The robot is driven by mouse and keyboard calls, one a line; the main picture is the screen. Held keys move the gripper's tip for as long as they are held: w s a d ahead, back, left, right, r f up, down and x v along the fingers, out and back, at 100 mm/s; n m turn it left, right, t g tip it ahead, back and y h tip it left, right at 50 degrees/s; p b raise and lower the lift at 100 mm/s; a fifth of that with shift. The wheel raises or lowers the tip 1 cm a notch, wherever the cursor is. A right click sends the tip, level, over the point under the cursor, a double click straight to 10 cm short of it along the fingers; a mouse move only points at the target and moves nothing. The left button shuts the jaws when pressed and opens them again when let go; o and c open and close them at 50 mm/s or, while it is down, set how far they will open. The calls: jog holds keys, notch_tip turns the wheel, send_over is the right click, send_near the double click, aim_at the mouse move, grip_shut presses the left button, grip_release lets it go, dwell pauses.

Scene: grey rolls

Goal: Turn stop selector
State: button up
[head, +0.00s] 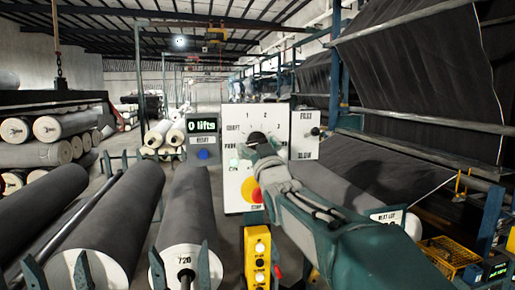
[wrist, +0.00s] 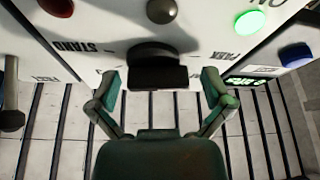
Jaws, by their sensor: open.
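A white control panel (head: 240,115) stands upright ahead of me. A black rotary selector (head: 257,138) is on its face, ringed by printed labels and numbers. My gripper (head: 266,153) is in front of the panel at the selector, partly hiding it. In the wrist view the selector's dark knob (wrist: 157,72) lies between and just beyond the two open fingers of my gripper (wrist: 160,88). A gap shows on each side of the knob, and I see no finger touching it.
A lit green button (head: 233,163) and a red-and-yellow stop button (head: 251,188) are on the panel. A display box reading "0 lifts" (head: 202,127) with a blue button (head: 203,154) stands to its left. Grey rolls (head: 187,215) lie at the left; a yellow button box (head: 257,255) is below.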

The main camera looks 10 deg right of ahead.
jog(key=a+v, duration=0.1)
jog(key=v, duration=1.1)
jog(key=shift+d, duration=0.35)
jog(key=s+f+m+g+h, duration=0.2)
jog(key=s+f+g, duration=1.4)
jog(key=s+f, duration=0.9)
jog(key=shift+f+m+g, duration=0.4)
jog(key=shift+f+m, duration=0.2)
jog(key=shift+f, duration=0.15)
